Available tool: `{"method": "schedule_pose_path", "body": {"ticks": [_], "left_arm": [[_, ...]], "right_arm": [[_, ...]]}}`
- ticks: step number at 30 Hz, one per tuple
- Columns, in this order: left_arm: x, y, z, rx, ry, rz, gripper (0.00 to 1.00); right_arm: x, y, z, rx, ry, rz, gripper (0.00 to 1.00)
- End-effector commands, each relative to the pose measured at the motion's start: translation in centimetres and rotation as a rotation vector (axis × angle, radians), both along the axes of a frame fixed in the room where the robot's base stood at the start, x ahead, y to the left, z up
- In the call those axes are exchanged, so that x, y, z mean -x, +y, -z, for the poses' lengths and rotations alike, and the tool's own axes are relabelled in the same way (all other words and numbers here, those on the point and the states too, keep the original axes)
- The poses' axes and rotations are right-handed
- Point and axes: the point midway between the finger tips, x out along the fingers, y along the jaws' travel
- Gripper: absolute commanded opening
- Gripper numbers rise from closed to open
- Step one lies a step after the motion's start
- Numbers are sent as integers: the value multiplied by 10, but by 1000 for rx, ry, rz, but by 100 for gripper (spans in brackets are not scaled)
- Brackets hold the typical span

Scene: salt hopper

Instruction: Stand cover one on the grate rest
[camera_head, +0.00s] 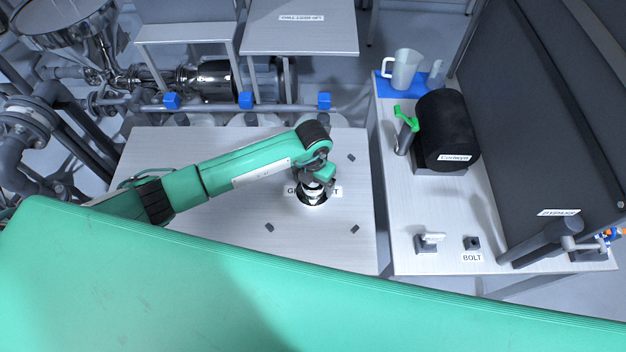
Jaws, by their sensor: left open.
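My left arm reaches in from the left over the light table. Its gripper (313,198) points down over the middle of the table and is seen from above. A white label (336,191) there is partly covered by the gripper; only a G and a T show, so it may name the grate rest. Several small dark pegs (269,227) stand around this spot, apart from the gripper. A dark round patch shows under the fingers, but I cannot tell what it is. I cannot pick out cover one. My right gripper is not in view.
Three blue blocks (246,100) sit on a rail behind the table. The right bench holds a clear jug (405,70), a black drum (446,128), a green-topped handle (405,128) and a bolt label (472,258). A large green surface fills the foreground.

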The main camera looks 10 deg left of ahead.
Motion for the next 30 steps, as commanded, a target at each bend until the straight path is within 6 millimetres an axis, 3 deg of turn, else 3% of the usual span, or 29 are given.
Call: {"method": "schedule_pose_path", "body": {"ticks": [5, 18, 24, 30], "left_arm": [[-2, 0, -14, 2, -5, 1, 87], [-1, 0, -102, 2, -5, 2, 87], [0, 0, -120, 0, -1, 0, 87], [0, 0, -122, 0, 0, 0, 87]], "right_arm": [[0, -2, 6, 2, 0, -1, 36], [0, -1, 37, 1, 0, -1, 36], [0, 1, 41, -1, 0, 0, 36], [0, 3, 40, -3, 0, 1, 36]]}}
